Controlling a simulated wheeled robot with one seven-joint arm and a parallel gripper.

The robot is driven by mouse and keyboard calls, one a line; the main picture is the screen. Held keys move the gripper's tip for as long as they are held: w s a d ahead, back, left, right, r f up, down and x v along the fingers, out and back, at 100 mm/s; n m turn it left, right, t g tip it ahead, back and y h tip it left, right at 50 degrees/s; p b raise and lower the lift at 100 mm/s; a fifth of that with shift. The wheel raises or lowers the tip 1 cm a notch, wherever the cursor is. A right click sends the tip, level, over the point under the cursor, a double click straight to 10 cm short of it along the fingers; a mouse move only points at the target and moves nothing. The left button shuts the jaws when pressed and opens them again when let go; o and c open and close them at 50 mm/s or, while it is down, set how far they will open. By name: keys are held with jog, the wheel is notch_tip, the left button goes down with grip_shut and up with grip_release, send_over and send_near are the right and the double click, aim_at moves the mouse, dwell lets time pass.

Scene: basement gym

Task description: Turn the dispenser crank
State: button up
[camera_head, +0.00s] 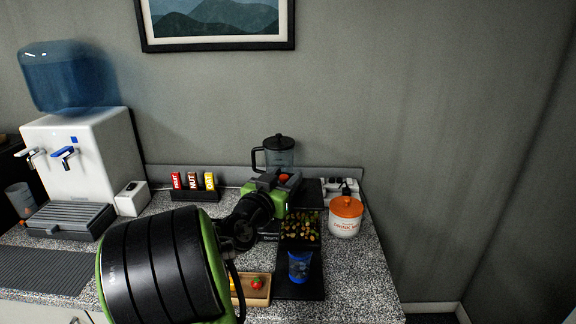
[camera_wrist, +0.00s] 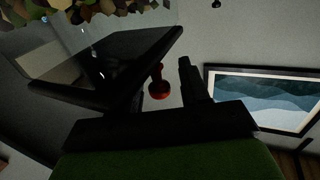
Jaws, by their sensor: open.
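The dispenser (camera_head: 300,226) stands on the counter, with a clear section full of mixed coloured pieces, partly hidden by my gripper. The pieces also show at the top of the wrist view (camera_wrist: 85,12), above a dark body part. A red knob (camera_wrist: 158,84), seemingly the crank's handle, shows in the wrist view between the dark fingers of my gripper (camera_wrist: 162,78). An orange-red spot (camera_head: 284,177) beside my gripper (camera_head: 283,187) in the head view may be the same knob. The jaws are open; contact with the knob cannot be told. A blue cup (camera_head: 299,264) stands in front of the dispenser.
A jar with an orange lid (camera_head: 346,216) stands close on the right, and a blender (camera_head: 279,155) behind. A wooden tray (camera_head: 262,300) with a tomato is in front. A bar rack (camera_head: 181,194) and water cooler (camera_head: 88,160) stand left. A wall bounds the back.

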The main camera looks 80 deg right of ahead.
jog(key=shift+a+r, duration=0.1)
jog(key=shift+a, duration=0.1)
jog(key=shift+d, duration=0.1)
grip_shut()
jog(key=shift+g, duration=0.3)
